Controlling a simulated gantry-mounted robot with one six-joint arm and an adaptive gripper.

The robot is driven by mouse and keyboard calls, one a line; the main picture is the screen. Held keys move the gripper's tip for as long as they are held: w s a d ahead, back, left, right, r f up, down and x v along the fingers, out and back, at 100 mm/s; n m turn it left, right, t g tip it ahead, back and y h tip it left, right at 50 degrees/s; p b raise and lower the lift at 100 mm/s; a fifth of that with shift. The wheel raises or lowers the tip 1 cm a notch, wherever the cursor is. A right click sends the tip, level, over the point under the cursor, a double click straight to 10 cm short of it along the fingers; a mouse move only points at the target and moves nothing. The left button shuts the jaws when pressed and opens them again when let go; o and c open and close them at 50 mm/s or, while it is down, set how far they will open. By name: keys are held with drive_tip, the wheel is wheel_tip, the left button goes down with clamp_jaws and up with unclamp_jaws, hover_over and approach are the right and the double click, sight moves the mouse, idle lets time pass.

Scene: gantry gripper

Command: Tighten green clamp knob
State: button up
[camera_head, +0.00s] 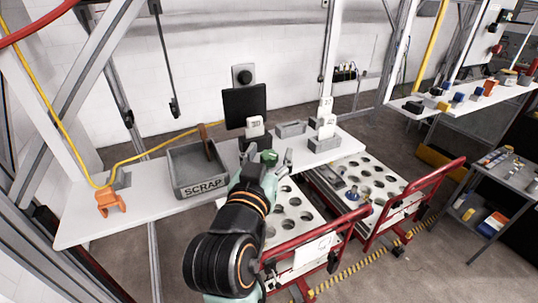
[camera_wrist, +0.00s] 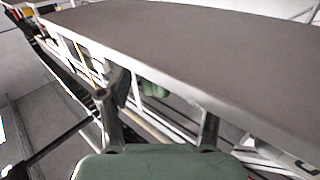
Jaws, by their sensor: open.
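The green clamp knob (camera_head: 269,157) shows in the head view at the front edge of the white worktable, close to my gripper's fingers. In the wrist view the green knob (camera_wrist: 154,88) is small and sits beyond the fingertips, by the underside of a grey-topped edge. The rest of the clamp is hidden. My gripper (camera_head: 268,163) is open, with its fingers to either side of the knob in the head view. In the wrist view my gripper (camera_wrist: 160,98) is empty, its fingers spread. I cannot tell whether either finger touches the knob.
A grey SCRAP bin (camera_head: 179,188) stands on the white worktable (camera_head: 85,220), left of my gripper. A dark screen (camera_head: 245,104) stands behind. Red-handled carts with holed white tops (camera_head: 368,173) are at the right.

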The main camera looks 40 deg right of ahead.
drive_tip(key=v, duration=1.2)
